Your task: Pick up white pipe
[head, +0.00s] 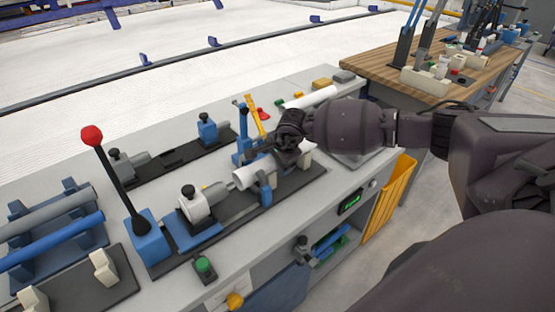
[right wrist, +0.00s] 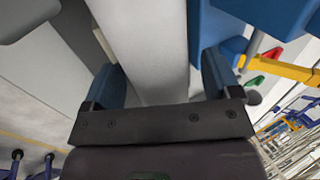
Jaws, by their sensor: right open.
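A white pipe (head: 254,172) lies in a clamp fixture on the workbench in the head view. My right gripper (head: 285,147) is over its far right part and hides some of it. In the right wrist view the white pipe (right wrist: 145,45) runs down between the two blue-grey fingers of the right gripper (right wrist: 163,78). The fingers are open on either side of it; I cannot tell whether either touches it. Another white pipe (head: 311,97) lies farther back on the bench, beyond my right forearm. My left gripper is not in view.
A red-knobbed lever (head: 92,136) stands at the left of the bench. Grey (head: 46,215) and blue (head: 52,242) pipes lie on a rack at far left. Blue uprights and a yellow-handled tool (head: 255,118) stand close behind my right gripper. A wooden table (head: 385,65) is behind.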

